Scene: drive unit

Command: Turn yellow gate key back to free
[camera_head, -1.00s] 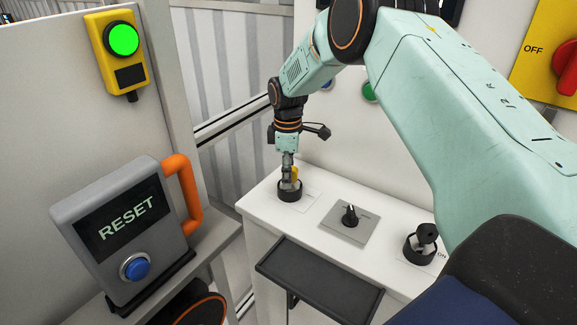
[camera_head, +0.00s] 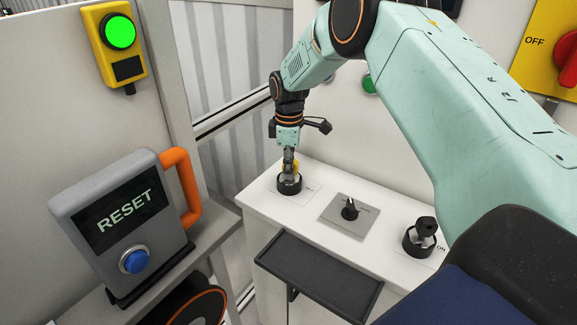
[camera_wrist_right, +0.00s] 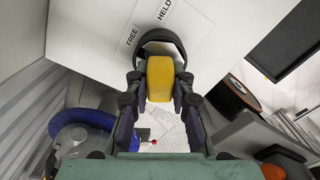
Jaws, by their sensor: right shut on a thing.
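The yellow gate key (camera_wrist_right: 160,78) stands in a round black lock (camera_head: 289,186) at the left end of the white console top. My right gripper (camera_head: 289,166) points down over the lock and is shut on the key's yellow head, with a finger on each side. In the right wrist view the gripper (camera_wrist_right: 160,95) has the key between its pads. The label beside the lock (camera_wrist_right: 164,38) reads FREE and HELD in that view. The gripper hides part of the key in the head view. My left gripper is not in view.
A black selector switch (camera_head: 349,210) and a black key switch (camera_head: 421,236) sit further right on the console (camera_head: 310,205). A dark tray (camera_head: 318,275) juts from its front. A grey RESET box (camera_head: 126,222) with a blue button stands at left. A green lamp (camera_head: 120,32) is lit.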

